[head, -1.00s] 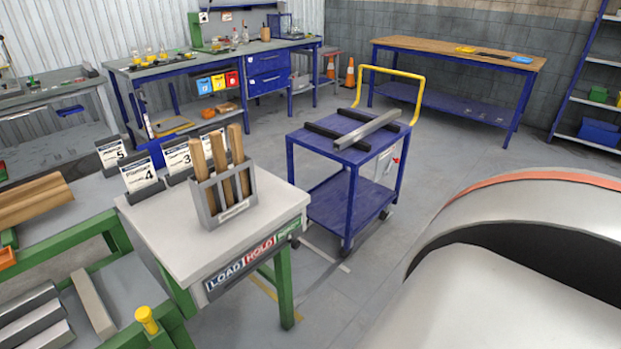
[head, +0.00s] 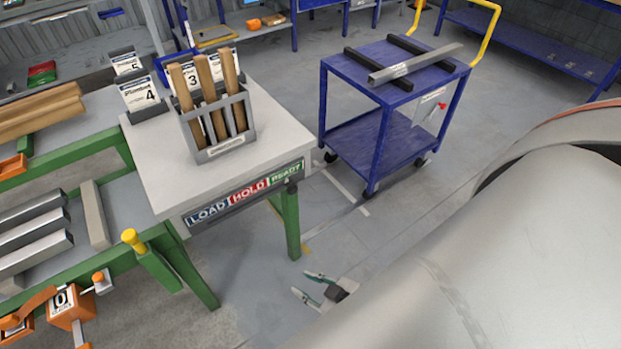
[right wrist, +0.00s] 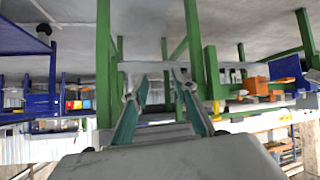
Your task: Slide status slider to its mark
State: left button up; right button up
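The status strip (head: 245,194) with LOAD, HOLD and READY fields runs along the front edge of the white-topped table (head: 160,176). I cannot make out the knob in the right wrist view. My left gripper is not in view.
A grey rack (head: 221,141) of wooden pieces and number cards (head: 139,93) stand on the table. A green table leg (head: 288,225) is near my right gripper. A blue cart (head: 362,76) stands behind right. A green bench with metal bars (head: 97,215) is left.

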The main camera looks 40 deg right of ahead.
aim_at(292, 189)
jog(key=l, duration=1.45)
